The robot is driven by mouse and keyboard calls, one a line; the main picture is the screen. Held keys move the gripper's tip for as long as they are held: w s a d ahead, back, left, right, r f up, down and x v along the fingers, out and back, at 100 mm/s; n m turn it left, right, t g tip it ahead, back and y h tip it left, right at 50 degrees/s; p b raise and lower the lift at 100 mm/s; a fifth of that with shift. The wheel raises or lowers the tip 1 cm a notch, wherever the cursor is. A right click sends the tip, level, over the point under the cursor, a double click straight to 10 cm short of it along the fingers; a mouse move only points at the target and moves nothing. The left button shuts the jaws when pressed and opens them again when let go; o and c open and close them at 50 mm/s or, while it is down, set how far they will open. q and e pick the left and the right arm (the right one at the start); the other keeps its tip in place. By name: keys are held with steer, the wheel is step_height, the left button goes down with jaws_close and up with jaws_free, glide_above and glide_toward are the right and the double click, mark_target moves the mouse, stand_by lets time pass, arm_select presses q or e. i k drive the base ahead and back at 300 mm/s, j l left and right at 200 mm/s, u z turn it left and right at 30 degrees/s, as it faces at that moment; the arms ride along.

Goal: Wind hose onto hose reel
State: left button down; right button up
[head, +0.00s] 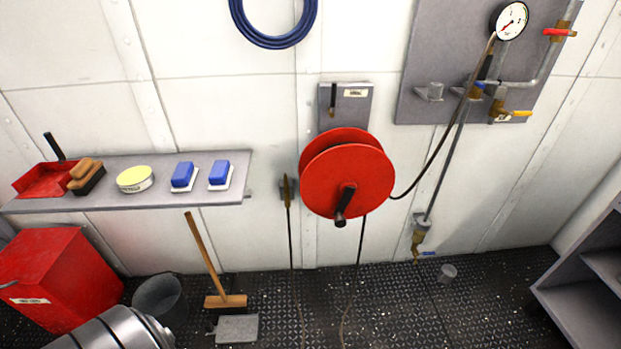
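The red hose reel (325,185) is mounted on the wall below a grey plate and faces me. Its crank handle (344,205) has a dark grip pointing down. A thin dark hose (361,240) hangs from the reel's underside to the floor and runs out of the bottom of the view. A second length hangs from a brass-coloured nozzle (287,190) in a wall holder left of the reel. Whether the two lengths join is hidden below the frame. Neither of my grippers is in view.
A shelf (215,195) with a red dustpan, brushes, a tin and blue-topped blocks is at left. Below are a red box (60,275), bucket (160,298) and broom (226,301). Gauge and valves (512,20) are upper right, a grey rack (585,310) lower right.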

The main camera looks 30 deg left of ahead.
mark_target(345, 173)
steer(key=u, duration=0.75)
